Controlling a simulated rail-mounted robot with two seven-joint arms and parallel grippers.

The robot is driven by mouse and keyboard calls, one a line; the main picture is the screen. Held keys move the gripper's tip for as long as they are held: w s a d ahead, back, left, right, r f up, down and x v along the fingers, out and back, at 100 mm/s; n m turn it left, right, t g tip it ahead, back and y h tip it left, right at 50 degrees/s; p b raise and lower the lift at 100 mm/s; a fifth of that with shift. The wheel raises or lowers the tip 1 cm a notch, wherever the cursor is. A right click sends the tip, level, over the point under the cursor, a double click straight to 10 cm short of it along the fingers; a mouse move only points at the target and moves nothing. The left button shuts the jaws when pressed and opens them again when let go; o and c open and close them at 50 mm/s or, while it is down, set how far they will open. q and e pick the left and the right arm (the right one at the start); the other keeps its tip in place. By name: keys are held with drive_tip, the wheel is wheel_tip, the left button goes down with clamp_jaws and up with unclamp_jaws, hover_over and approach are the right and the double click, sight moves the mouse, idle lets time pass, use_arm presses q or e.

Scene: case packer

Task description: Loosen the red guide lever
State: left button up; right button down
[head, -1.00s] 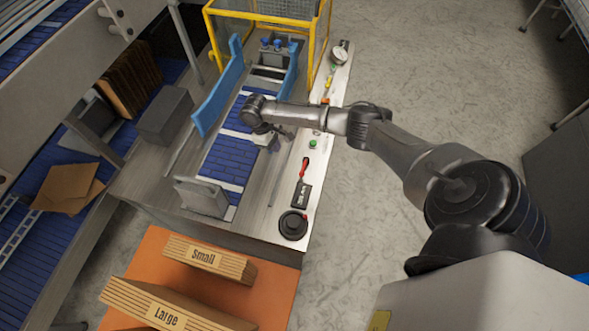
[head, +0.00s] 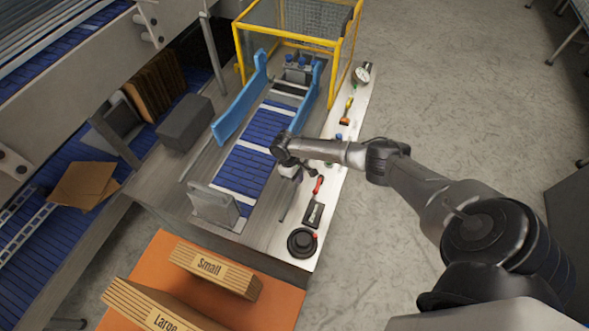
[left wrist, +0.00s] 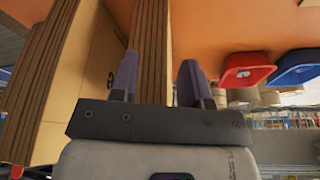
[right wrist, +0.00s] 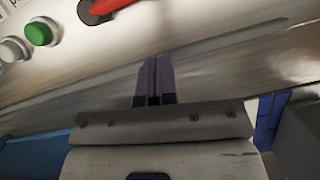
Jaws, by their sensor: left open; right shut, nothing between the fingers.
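The red lever (head: 318,186) lies on the white strip along the machine's right edge, beside a black labelled plate. Part of a red handle with a dark base also shows at the top of the right wrist view (right wrist: 115,5). My right gripper (head: 296,176) is shut and empty, a little left of the red lever and apart from it. Its closed purple fingertips (right wrist: 155,62) are over the bare metal deck in the right wrist view. My left gripper (left wrist: 157,78) is open and empty near stacked cardboard; it is outside the head view.
A blue belt (head: 250,145) runs between blue guide rails (head: 240,100). A green button (right wrist: 38,33) and a grey button (right wrist: 12,50) are near the red handle. A black round knob (head: 302,242) sits at the front corner. A yellow-framed cage (head: 240,50) stands behind.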

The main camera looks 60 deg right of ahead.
sight(318, 185)
drive_tip(key=s, duration=0.2)
drive_tip(key=s+f+p, duration=0.1)
drive_tip(key=shift+s+d+f, duration=0.2)
drive_tip(key=shift+s, duration=0.15)
drive_tip(key=shift+s+a, duration=0.1)
drive_tip(key=shift+s, duration=0.2)
